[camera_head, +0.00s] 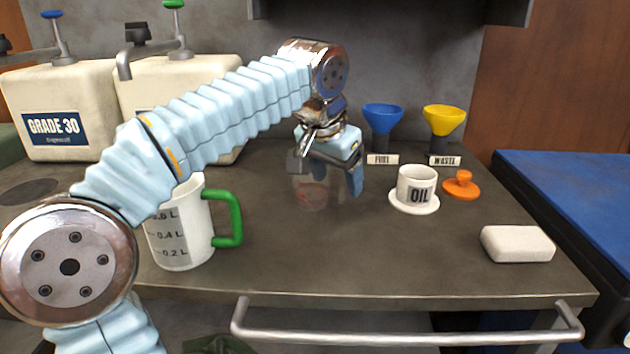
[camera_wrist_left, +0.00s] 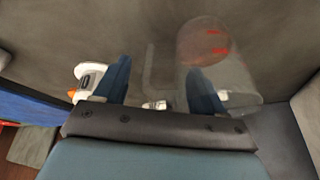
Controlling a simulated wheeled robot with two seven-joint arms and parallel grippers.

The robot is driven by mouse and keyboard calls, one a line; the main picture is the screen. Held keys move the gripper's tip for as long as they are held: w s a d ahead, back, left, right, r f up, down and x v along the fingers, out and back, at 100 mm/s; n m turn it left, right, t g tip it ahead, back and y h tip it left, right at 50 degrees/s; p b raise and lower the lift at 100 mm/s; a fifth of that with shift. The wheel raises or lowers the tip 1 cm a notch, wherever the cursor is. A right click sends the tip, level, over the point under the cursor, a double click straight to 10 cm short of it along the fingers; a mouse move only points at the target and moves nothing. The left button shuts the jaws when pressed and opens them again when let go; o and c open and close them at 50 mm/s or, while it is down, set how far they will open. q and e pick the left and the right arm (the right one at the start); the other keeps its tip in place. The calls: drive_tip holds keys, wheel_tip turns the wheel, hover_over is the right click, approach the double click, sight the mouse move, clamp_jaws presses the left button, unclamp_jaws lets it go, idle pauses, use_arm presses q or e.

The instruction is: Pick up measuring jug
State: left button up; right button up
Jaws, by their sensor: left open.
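A white measuring jug (camera_head: 181,232) with black litre marks and a green handle (camera_head: 229,218) stands upright on the dark worktop, its upper left hidden by my left arm. A clear see-through vessel (camera_head: 312,192) with red marks stands further right. In the left wrist view this clear vessel (camera_wrist_left: 215,48) has a faint clear handle (camera_wrist_left: 152,68) on its left side. My left gripper (camera_head: 331,176) is open and points down at the clear vessel. In the left wrist view my left gripper (camera_wrist_left: 160,88) has its fingers on either side of the clear handle; contact cannot be told.
A white OIL cup (camera_head: 416,187) on a saucer (camera_head: 414,208), an orange lid (camera_head: 462,186) and a pale block (camera_head: 517,244) stand to the right. Blue (camera_head: 382,118) and yellow (camera_head: 444,120) funnels are behind. Beige canisters (camera_head: 58,92) stand back left. A rail (camera_head: 400,338) runs along the front.

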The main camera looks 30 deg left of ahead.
use_arm(q)
drive_tip(key=c, duration=1.2)
drive_tip(key=shift+c, duration=0.3)
drive_tip(key=shift+r, duration=0.15)
